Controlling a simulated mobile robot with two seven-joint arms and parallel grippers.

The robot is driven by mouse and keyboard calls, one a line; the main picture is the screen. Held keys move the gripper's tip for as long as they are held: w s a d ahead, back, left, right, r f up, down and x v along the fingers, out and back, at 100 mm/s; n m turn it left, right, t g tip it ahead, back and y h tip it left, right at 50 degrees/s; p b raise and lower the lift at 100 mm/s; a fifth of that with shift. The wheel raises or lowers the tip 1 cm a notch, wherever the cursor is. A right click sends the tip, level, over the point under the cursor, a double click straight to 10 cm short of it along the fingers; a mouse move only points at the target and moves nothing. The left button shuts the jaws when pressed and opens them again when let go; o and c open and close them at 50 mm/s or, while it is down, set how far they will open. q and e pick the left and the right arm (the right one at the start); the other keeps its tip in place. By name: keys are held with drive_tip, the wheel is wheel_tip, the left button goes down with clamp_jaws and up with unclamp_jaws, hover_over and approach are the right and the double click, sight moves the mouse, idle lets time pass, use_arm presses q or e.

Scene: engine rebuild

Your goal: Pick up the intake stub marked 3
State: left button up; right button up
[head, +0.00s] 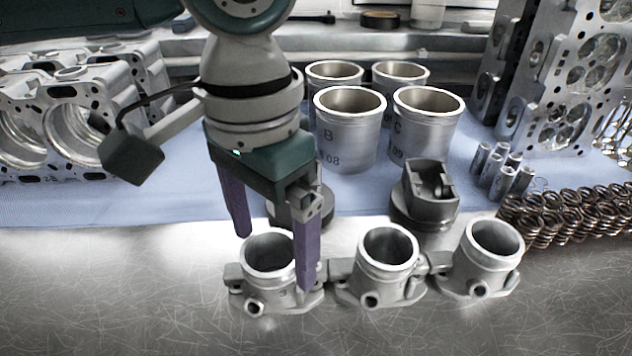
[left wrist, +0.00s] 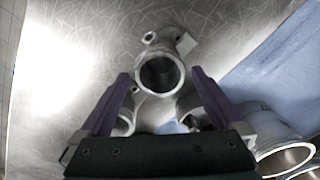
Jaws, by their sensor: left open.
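The intake stub marked 3 (head: 268,278) is a grey metal tube on a flanged foot with a small side port. It stands upright at the left end of a row of three stubs on the bare metal bench. My left gripper (head: 274,260) is open with its purple fingers pointing down over this stub. One finger hides part of the stub's right side in the head view. In the left wrist view the fingers (left wrist: 158,78) are apart, with a round stub mouth (left wrist: 160,50) between them; contact cannot be told. My right gripper is not in view.
The middle stub (head: 388,272) and right stub (head: 487,262) stand close by. Behind are a piston (head: 428,205), several cylinder liners (head: 346,145), and coil springs (head: 570,215) at the right. An engine block (head: 80,110) is at the left. The front bench is clear.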

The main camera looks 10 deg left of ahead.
use_arm(q)
wheel_tip(320, 180, down, 3)
drive_tip(key=shift+r, duration=0.2)
clamp_jaws()
idle(0.7)
